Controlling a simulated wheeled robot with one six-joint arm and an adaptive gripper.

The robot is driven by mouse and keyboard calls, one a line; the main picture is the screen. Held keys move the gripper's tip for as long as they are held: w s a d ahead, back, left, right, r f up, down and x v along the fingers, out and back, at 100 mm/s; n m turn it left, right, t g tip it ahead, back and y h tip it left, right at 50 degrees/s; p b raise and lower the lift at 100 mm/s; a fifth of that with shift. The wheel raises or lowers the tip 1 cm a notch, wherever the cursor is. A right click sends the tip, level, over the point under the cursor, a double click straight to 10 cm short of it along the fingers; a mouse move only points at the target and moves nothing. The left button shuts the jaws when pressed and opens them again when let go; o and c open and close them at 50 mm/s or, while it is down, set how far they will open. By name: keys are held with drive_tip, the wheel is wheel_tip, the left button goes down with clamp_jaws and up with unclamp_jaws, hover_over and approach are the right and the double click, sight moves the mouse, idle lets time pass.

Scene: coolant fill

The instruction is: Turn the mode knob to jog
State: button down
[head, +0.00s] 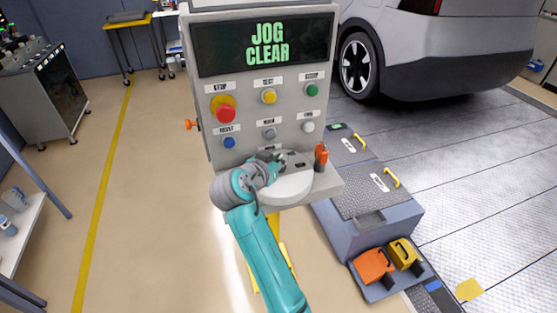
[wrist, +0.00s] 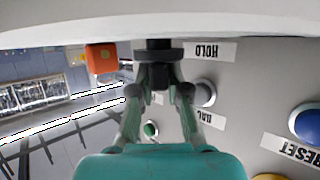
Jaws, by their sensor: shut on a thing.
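The mode knob (wrist: 158,50) is black and shows at the top of the wrist view, under a pale ledge edge. My gripper (wrist: 160,76) has its fingertips closed together on the knob's dark body. In the head view my gripper (head: 278,158) is at the lower front of the grey control panel (head: 205,110), and the arm hides most of the knob there. The panel's display (head: 263,45) reads JOG CLEAR in green. The knob's pointer direction cannot be made out.
A red stop button (head: 226,113), a blue reset button (head: 229,142) and other buttons sit above my gripper. An orange-topped part (head: 321,156) stands at the right of the panel's ledge. A grey car (head: 440,50) is behind right.

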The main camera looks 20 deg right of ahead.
drive_tip(key=shift+f, duration=0.1)
drive_tip(key=c, duration=1.1)
unclamp_jaws()
drive_tip(key=shift+c, duration=0.2)
drive_tip(key=v, duration=1.2)
